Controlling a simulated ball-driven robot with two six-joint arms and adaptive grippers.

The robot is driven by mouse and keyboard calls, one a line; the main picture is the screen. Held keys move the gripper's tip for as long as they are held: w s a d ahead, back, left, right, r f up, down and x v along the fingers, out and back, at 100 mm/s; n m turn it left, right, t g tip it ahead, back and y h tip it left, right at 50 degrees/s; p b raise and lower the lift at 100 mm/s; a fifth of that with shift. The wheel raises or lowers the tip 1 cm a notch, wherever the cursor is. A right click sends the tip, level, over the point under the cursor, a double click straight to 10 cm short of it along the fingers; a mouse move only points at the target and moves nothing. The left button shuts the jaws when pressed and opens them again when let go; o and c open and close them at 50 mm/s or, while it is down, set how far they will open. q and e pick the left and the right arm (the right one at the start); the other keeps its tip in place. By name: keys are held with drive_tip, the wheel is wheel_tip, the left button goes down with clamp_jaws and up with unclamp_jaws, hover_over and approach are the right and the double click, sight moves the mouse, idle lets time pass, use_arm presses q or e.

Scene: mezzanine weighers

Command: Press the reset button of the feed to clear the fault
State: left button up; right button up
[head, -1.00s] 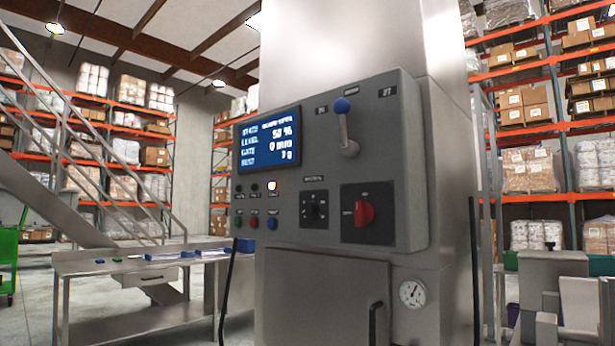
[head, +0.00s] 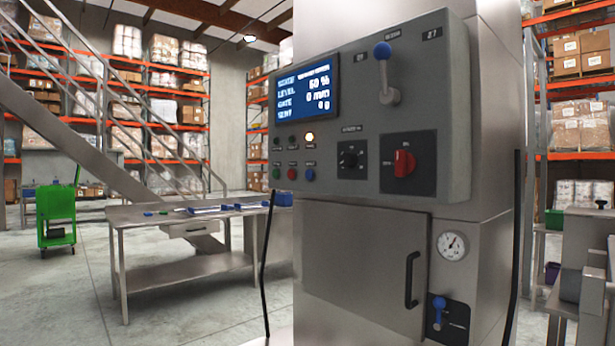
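The grey control panel (head: 448,100) is on the front of a steel column in the head view. A row of green (head: 277,173), red (head: 292,173) and blue (head: 309,174) push buttons is at its lower left; their labels are too small to read, so I cannot tell which is reset. The blue display (head: 306,92) shows 50 %, 0 mm and 0 g. Neither of my grippers is in view.
The panel also has a blue-knobbed lever (head: 383,51), a black dial (head: 350,160) and a red rotary switch (head: 404,163). Below are a door (head: 355,255), a gauge (head: 451,245) and a blue-handled valve (head: 438,312). A steel table (head: 180,216) stands left; open floor lies before it.

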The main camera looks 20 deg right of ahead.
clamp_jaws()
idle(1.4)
